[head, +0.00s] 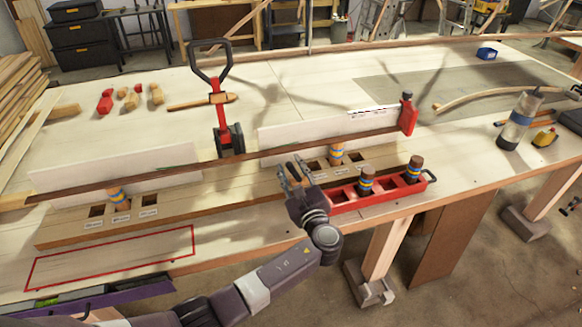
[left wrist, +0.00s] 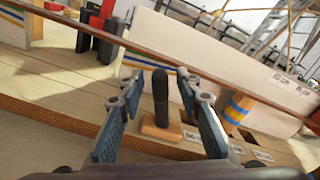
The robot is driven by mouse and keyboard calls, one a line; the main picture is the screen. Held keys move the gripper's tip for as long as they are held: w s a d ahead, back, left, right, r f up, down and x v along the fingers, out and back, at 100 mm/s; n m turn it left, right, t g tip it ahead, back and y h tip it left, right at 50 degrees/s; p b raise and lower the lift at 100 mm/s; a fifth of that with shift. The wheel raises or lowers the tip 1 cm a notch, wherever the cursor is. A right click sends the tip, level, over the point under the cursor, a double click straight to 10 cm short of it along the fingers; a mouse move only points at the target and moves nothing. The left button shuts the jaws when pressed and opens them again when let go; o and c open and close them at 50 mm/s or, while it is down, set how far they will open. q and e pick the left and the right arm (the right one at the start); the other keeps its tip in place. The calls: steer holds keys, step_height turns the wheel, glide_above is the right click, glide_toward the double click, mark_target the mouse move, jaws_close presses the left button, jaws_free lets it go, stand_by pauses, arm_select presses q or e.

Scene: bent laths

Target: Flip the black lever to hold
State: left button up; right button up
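In the left wrist view a black lever (left wrist: 160,97) stands nearly upright on a small wooden base (left wrist: 161,132), with a partly readable white label beside it. My left gripper (left wrist: 158,82) is open, one finger on each side of the lever in the picture; I see no clear contact. In the head view my left gripper (head: 292,174) is over the wooden block row at the bench front, and the lever is mostly hidden by it. My right gripper is not in view.
A long brown lath (head: 225,162) runs behind the gripper towards a red stop (head: 408,114). A red tray (head: 398,192) with banded pegs lies to the right.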

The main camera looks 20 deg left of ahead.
arm_select(q)
steer(key=c, duration=0.5)
jaws_close()
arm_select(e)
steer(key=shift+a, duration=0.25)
